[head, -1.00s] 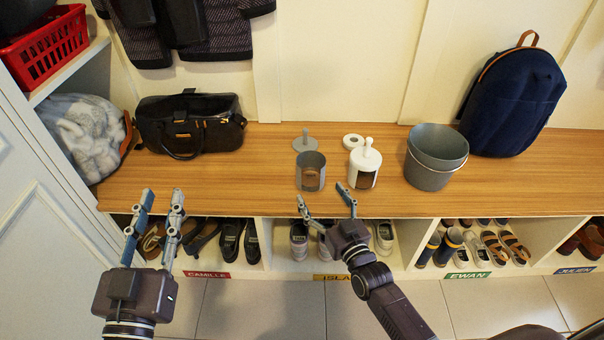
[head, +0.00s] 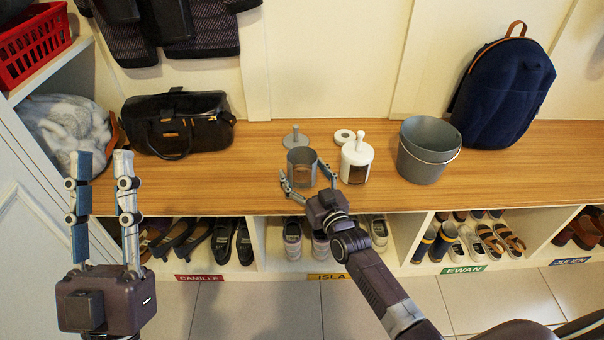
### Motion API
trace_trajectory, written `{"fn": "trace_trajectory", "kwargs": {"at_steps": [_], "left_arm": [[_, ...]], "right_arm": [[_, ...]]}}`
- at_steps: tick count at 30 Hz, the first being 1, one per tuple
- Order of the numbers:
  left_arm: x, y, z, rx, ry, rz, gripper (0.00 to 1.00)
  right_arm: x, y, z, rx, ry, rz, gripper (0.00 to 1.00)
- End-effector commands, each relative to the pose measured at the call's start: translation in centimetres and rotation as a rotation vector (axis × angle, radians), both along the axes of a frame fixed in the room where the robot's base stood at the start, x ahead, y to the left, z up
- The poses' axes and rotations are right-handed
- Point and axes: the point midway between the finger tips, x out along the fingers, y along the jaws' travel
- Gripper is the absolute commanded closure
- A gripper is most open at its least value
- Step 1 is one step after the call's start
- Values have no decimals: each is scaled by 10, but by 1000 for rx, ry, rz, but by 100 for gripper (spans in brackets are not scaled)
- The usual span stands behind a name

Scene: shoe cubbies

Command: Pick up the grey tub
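The grey tub (head: 302,160) stands upright on the wooden bench top, open at the top, with a brown patch in the cut-out at its front. A grey lid with a knob (head: 295,139) lies behind it. My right gripper (head: 306,176) is open at the front of the tub, one finger to each side of it. I cannot tell whether the fingers touch it. My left gripper (head: 102,160) is open and empty at the left, in front of the bench, well away from the tub.
A grey bucket (head: 428,150), navy backpack (head: 503,92) and black bag (head: 180,124) are also on the bench (head: 240,190). Shoe cubbies lie below.

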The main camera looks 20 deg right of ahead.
Motion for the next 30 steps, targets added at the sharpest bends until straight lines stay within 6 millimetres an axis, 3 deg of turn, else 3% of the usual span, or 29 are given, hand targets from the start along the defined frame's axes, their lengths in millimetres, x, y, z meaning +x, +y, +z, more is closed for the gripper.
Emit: {"fn": "trace_trajectory", "kwargs": {"at_steps": [5,12,27,30], "left_arm": [[-12,2,9,-20,-66,-4,71],[-13,2,11,-22,-72,-4,71],[-13,2,11,-21,-71,-4,71],[-13,2,11,-21,-71,-4,71]], "right_arm": [[7,1,0,0,0,0,25],[7,1,0,0,0,1,25],[7,1,2,-1,-3,0,79],[7,1,2,-1,-3,0,79]]}}
